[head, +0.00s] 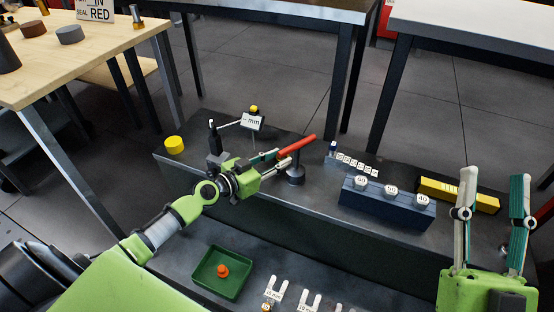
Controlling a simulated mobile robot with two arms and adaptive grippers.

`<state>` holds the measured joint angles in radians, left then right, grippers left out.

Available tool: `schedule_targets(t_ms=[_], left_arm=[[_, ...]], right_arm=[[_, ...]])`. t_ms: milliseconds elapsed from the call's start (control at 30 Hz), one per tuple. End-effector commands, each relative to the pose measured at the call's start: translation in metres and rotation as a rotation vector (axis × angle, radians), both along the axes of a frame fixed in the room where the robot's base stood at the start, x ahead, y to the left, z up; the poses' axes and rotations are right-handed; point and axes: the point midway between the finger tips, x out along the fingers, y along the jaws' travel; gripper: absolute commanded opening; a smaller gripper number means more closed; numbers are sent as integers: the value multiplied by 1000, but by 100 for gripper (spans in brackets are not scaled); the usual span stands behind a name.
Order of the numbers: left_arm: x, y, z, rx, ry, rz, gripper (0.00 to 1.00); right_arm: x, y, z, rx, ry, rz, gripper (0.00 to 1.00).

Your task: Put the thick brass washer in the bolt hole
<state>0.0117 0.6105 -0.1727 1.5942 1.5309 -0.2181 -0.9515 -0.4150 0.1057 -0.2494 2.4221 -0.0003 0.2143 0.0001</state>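I cannot make out a thick brass washer or a bolt hole for certain. A small brass-coloured piece (267,306) shows at the bottom edge, too small to identify. My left gripper (284,156) reaches over the middle of the dark bench, beside a red bar (297,146) and above a dark round post (295,175). Its fingers look close together, but whether they hold the bar or anything else cannot be told. My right gripper (492,178) is raised at the right, its two fingers wide apart with nothing between them.
A green tray (207,262) with an orange knobbed piece (222,270) lies on the lower level. A blue block (362,208) carries three white-topped pieces, near a yellow block (455,195). A yellow cylinder (174,145) and a gauge stand (214,138) stand left.

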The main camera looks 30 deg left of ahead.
Motion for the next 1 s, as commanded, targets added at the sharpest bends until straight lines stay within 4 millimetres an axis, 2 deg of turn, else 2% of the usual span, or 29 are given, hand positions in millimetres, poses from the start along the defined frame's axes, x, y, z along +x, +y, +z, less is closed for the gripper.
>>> schedule_targets(t_ms=[133,167,200,567,667,700,867,1000], left_arm=[[0,0,0,1,-1,0,4],[0,0,-1,0,0,0,33],[0,0,-1,0,0,0,35],[0,0,0,0,0,0,35],[0,0,2,0,0,0,35],[-2,1,2,1,2,0,35],[-31,10,6,3,3,0,35],[-54,19,10,2,3,-1,35]], right_arm=[[-3,-1,3,6,-20,0,40],[-4,-1,4,8,-25,0,40],[-4,-1,4,7,-26,1,40],[-2,0,6,6,-23,2,40],[4,1,-1,-6,23,1,40],[6,1,-6,-11,43,-1,40],[0,1,0,1,-2,1,40],[-14,-1,15,29,-98,7,40]])
